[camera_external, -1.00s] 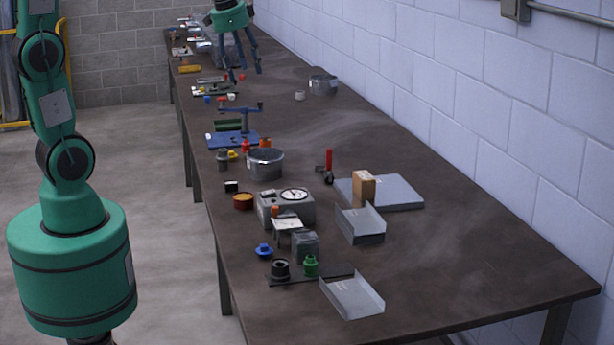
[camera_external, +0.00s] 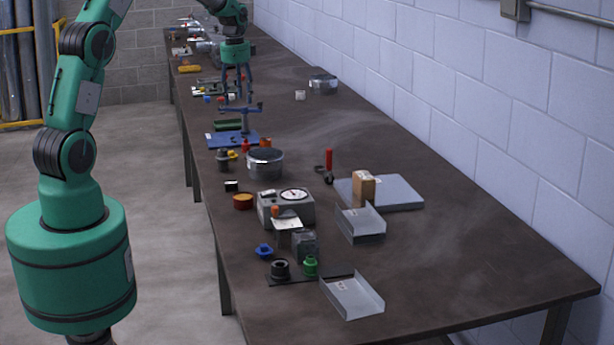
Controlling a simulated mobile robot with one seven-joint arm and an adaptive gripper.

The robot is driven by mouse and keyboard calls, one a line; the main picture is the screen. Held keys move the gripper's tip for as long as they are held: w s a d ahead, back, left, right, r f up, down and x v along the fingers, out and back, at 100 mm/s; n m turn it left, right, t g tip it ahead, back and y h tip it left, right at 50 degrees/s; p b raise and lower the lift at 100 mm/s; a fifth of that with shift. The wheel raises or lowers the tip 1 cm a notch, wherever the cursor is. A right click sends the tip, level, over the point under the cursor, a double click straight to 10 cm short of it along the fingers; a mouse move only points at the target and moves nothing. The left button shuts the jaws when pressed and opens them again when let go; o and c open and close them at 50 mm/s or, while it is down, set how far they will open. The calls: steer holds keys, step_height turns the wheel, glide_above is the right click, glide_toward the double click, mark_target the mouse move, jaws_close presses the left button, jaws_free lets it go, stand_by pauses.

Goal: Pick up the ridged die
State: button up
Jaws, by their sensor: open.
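I cannot tell for certain which small part is the ridged die. Candidates are several small round parts: a grey one (camera_external: 223,160) by the blue plate, an orange-brown one (camera_external: 243,201), a blue one (camera_external: 264,251), a black one (camera_external: 280,269) and a green one (camera_external: 310,266) near the front. My gripper (camera_external: 236,101) is open and points down above the far-middle part of the bench. It is close to a blue stand with a crossbar (camera_external: 256,107), and its fingers partly overlap that stand in the picture. Nothing shows between the fingers.
The long dark bench (camera_external: 450,262) runs along a block wall. A metal can (camera_external: 265,163), a grey gauge box (camera_external: 286,208), a cardboard box (camera_external: 363,190) on a grey slab, and bent sheet-metal trays (camera_external: 352,297) stand on it. The bench's right side is largely clear.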

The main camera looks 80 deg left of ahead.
glide_above(222, 150)
steer(key=d, duration=0.1)
step_height(222, 150, down, 10)
steer(key=shift+m+g+h, duration=0.3)
step_height(222, 150, down, 9)
steer(key=shift+r, duration=0.2)
steer(key=shift+f, duration=0.1)
steer(key=shift+s+f+b, duration=0.1)
steer(key=shift+f+b, duration=0.5)
steer(key=shift+f, duration=1.9)
jaws_close()
